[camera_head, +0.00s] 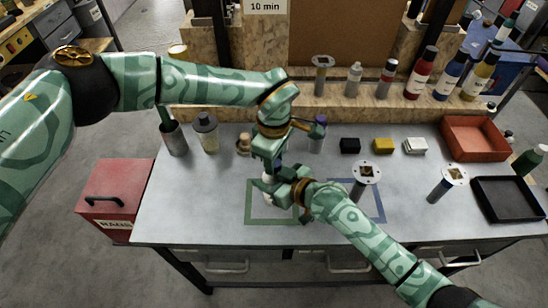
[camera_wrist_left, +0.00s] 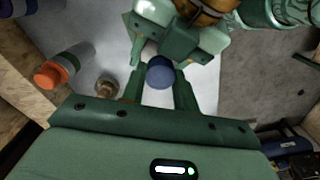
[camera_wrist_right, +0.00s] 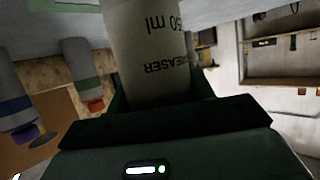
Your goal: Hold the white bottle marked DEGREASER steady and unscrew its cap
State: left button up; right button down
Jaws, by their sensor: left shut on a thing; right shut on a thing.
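The white DEGREASER bottle (camera_head: 267,190) stands over the green outlined square on the bench, mostly hidden by my grippers. In the right wrist view its white body (camera_wrist_right: 145,40) shows upside-down print reading "EASER" and "50 ml". My right gripper (camera_head: 275,188) comes from the front right and is shut on the bottle's body. My left gripper (camera_head: 269,170) points down from above and is shut on the dark blue cap (camera_wrist_left: 160,73), seen between its fingers in the left wrist view. The cap is hidden in the head view, and I cannot tell whether it is still seated on the bottle.
A grey-capped bottle (camera_head: 207,133) and a dark cup (camera_head: 173,138) stand at back left. A purple-capped bottle (camera_head: 317,136) stands behind my grippers. A blue outlined square (camera_head: 376,215) lies to the right. A red bin (camera_head: 474,135) and black tray (camera_head: 508,197) are at far right.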

pick_arm(q)
jog(key=o, duration=1.1)
notch_tip(320, 180, up, 5)
jog(key=shift+f, duration=0.1)
jog(key=shift+c, duration=0.4)
notch_tip(320, 180, up, 3)
jog(key=m, duration=0.3)
jog(key=shift+f, duration=0.2)
notch_tip(320, 180, down, 8)
jog(key=shift+r, duration=0.25)
jog(key=shift+c, duration=0.3)
